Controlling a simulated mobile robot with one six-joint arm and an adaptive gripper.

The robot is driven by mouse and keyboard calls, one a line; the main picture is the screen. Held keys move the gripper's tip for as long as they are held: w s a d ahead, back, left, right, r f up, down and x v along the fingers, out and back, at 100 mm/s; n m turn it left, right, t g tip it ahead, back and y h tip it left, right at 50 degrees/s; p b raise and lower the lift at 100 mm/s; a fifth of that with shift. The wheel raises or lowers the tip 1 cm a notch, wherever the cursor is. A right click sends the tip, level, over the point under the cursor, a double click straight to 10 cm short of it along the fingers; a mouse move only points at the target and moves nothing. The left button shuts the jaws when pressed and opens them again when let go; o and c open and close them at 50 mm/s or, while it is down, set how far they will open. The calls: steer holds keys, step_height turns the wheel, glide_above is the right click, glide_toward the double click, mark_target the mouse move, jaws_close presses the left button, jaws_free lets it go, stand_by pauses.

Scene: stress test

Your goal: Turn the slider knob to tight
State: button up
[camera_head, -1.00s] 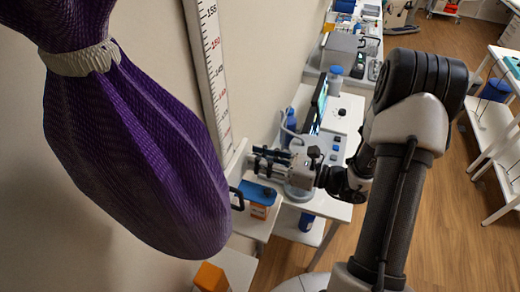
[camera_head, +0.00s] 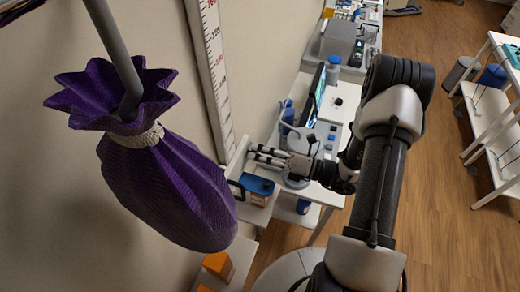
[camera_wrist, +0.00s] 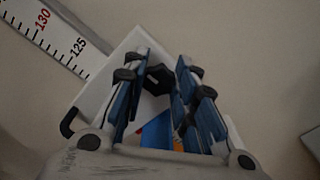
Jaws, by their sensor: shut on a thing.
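The slider knob (camera_wrist: 158,80) is a small black faceted knob in the wrist view, in front of a white plate (camera_wrist: 98,92). My gripper (camera_wrist: 161,64) has its two blue-padded fingers on either side of the knob, closed on it. The white slider plate (camera_head: 238,160) also shows in the head view beside the wall scale (camera_head: 212,75). There my gripper (camera_head: 254,155) reaches left to it, and the knob is hidden by the fingers. I cannot read any tight mark on the knob.
A purple cinched bag (camera_head: 165,190) hangs close in front at the left. A blue-and-orange box (camera_head: 257,188) sits below my gripper. A white desk with a monitor (camera_head: 314,97) stands behind it, and an orange box (camera_head: 217,265) is lower down.

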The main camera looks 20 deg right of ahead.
steer(key=shift+m, duration=0.3)
stand_by(0.4)
steer(key=o, duration=1.1)
steer(key=shift+c, duration=0.2)
steer(key=shift+s+d, duration=0.1)
steer(key=v, duration=1.1)
steer(key=shift+s+d, duration=0.25)
steer(key=shift+d, duration=0.05)
